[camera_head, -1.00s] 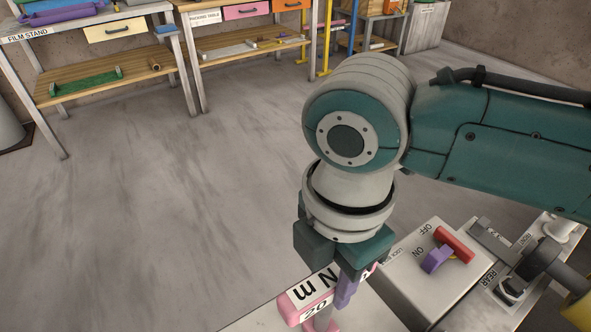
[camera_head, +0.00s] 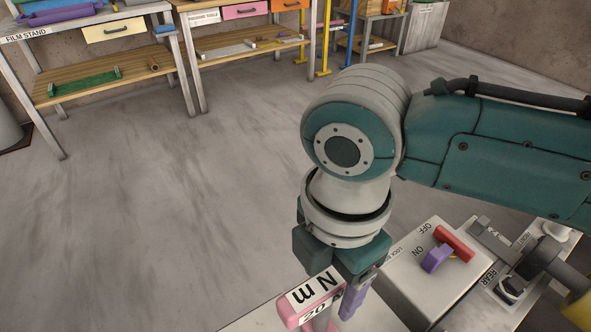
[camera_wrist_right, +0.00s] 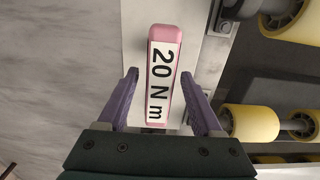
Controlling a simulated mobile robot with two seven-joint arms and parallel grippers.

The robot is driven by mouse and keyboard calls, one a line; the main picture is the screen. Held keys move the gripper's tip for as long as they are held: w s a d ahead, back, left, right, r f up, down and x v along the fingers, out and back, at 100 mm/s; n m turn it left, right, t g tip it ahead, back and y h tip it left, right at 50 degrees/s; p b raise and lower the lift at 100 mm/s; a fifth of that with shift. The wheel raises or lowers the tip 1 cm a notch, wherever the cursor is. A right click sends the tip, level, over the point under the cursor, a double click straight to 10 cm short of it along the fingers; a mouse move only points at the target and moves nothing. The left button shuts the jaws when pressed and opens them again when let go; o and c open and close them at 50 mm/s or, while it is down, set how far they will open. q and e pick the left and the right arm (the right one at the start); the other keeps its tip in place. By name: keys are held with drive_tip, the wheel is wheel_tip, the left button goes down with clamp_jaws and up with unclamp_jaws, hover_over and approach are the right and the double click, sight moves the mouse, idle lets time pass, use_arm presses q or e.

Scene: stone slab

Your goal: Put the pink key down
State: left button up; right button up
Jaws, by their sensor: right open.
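The pink key (camera_head: 290,311) has a bar-shaped top with a white "20 N m" label, at the bottom of the head view. A pink stem shows below the bar, and its lower end is cut off by the frame. In the right wrist view the key (camera_wrist_right: 164,45) lies lengthwise between the two purple fingers. My right gripper (camera_wrist_right: 158,77) is open, with a gap to the key on each side. In the head view one purple finger of the right gripper (camera_head: 354,300) shows beside the bar, pointing down. My left gripper is not in view.
A pale box (camera_head: 408,278) with a red and purple ON/OFF switch (camera_head: 452,243) stands right of the gripper. Yellow rollers (camera_wrist_right: 249,124) lie to the right in the wrist view. Benches (camera_head: 110,75) stand far back; the floor between is clear.

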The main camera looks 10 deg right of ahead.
drive_tip(key=shift+s+a+r+m+y+p, duration=0.9)
drive_tip(key=shift+s+a+r+m+p, duration=0.55)
drive_tip(key=shift+r, duration=3.95)
drive_tip(key=s+d+f+m+t, duration=0.1)
drive_tip(key=s+d+m, duration=0.3)
drive_tip(key=d+m, duration=0.2)
drive_tip(key=s+d+m+t+h, duration=0.1)
drive_tip(key=s+d+m, duration=0.4)
drive_tip(key=m, duration=0.6)
drive_tip(key=shift+s+d+f+t+h, duration=0.2)
drive_tip(key=shift+d+f+t+h, duration=0.15)
drive_tip(key=shift+d+t, duration=0.4)
drive_tip(key=shift+a, duration=0.1)
wheel_tip(320, 180, up, 45)
drive_tip(key=p, duration=4.4)
drive_tip(key=shift+f, duration=0.15)
